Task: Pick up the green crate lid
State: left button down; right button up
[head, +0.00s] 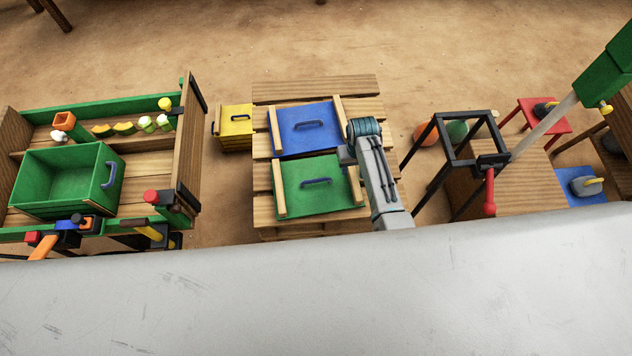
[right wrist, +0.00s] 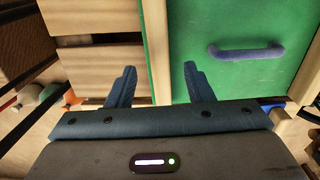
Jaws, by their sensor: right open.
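The green crate lid (head: 298,200) is a flat square panel with a dark blue handle (head: 317,182). It lies on a wooden pallet between two light wooden strips. In the right wrist view the lid (right wrist: 240,85) fills the upper right, with its blue handle (right wrist: 247,52) right of my fingers. My right gripper (right wrist: 156,78) is open, its two blue fingers apart with nothing between them, over the lid's edge strip. In the head view my right gripper (head: 347,154) is at the lid's upper right corner; its fingertips are mostly hidden. My left gripper is out of view.
A blue lid (head: 290,140) lies behind the green one on the pallet (head: 275,92). A green open crate (head: 60,205) stands in a stall at left. A yellow crate (head: 236,122) is beside the pallet. A black frame (head: 440,128) stands at right.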

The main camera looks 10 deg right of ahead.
aim_at(353, 173)
jog(key=shift+f, duration=1.5)
grip_shut()
jog(key=shift+r, duration=0.1)
